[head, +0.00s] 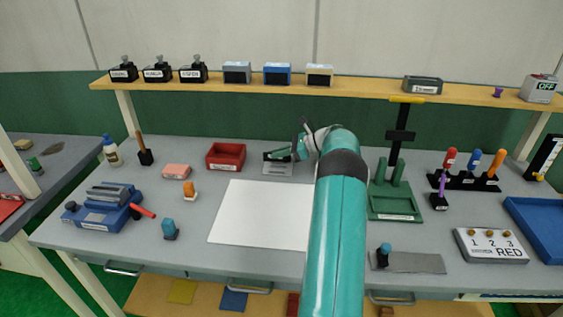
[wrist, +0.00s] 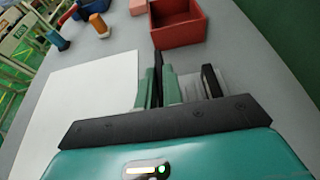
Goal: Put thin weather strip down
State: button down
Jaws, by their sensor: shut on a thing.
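My gripper (wrist: 157,88) has its green fingers closed on a thin black strip (wrist: 157,64), which sticks out between them in the wrist view. This looks like the thin weather strip. In the head view my gripper (head: 290,153) is low at the back of the bench, over a small grey labelled holder (head: 278,170). The holder also shows in the wrist view (wrist: 190,88), beside the fingers, with a second dark piece (wrist: 211,80) there. Whether the held strip touches the holder or bench, I cannot tell. My arm hides part of this area in the head view.
A red open bin (head: 226,157) stands just left of the holder. A white sheet (head: 258,215) lies bare in front. A green stand (head: 395,203) is to the right behind my arm. A wooden shelf (head: 350,91) runs above the back edge.

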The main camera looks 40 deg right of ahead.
jog(key=shift+w+d+f, duration=0.1)
jog(key=shift+d+f, duration=0.5)
jog(key=shift+f, duration=0.15)
jog(key=shift+a+f, duration=0.1)
jog(key=shift+f, duration=1.25)
jog(key=shift+f, duration=0.1)
jog(key=c, duration=1.5)
grip_release()
jog(key=shift+c, duration=0.2)
